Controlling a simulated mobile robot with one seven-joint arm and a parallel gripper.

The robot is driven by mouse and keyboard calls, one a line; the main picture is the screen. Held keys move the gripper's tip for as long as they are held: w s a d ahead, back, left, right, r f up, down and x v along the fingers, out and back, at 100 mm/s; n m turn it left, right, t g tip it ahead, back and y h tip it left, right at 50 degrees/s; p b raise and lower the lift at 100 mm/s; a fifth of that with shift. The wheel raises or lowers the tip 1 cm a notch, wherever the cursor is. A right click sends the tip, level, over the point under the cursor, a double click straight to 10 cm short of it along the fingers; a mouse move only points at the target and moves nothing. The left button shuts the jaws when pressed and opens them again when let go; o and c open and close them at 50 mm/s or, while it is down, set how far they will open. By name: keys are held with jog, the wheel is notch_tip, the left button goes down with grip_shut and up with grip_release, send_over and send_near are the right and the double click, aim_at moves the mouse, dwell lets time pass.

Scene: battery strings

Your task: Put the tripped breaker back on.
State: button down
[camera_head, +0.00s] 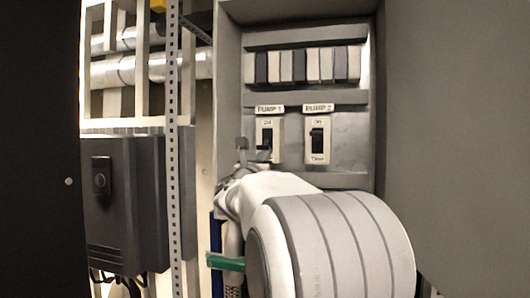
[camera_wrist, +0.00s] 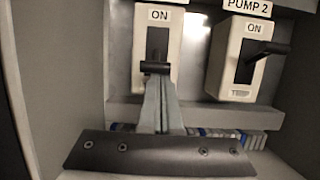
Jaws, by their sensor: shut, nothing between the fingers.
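Two cream breakers sit side by side in an open grey cabinet. The left breaker, PUMP 1 (camera_head: 277,128), shows ON at its top; it is also in the wrist view (camera_wrist: 177,45). Its black lever (camera_wrist: 155,68) is low in its slot. The right breaker, PUMP 2 (camera_head: 324,146), also shows in the wrist view (camera_wrist: 226,60). Its black lever (camera_wrist: 270,48) sticks out higher in its slot. My gripper (camera_wrist: 157,84) is shut and empty, fingertips just under the PUMP 1 lever; I cannot tell if they touch. They hide the breaker's lower part.
A row of black and pale modules (camera_head: 300,66) lies above the breakers. The cabinet's side wall (camera_head: 228,95) stands close on the left. A perforated metal post (camera_head: 173,150) and a dark box (camera_head: 125,200) are farther left. A large grey panel (camera_head: 455,120) fills the right.

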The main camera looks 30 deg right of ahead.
aim_at(264, 144)
jog(key=shift+r, duration=0.15)
jog(key=p, duration=0.1)
jog(key=r+p, duration=0.1)
jog(key=shift+s+a+g+y+p, duration=0.1)
jog(key=shift+a+g+y+p, duration=0.05)
jog(key=shift+g+y+p, duration=0.2)
jog(key=shift+s+a+r+g+y+p, duration=0.15)
jog(key=shift+s+r+g+y+p, duration=0.2)
jog(key=shift+p, duration=0.85)
jog(key=shift+a+r, duration=0.15)
jog(key=shift+r, duration=0.25)
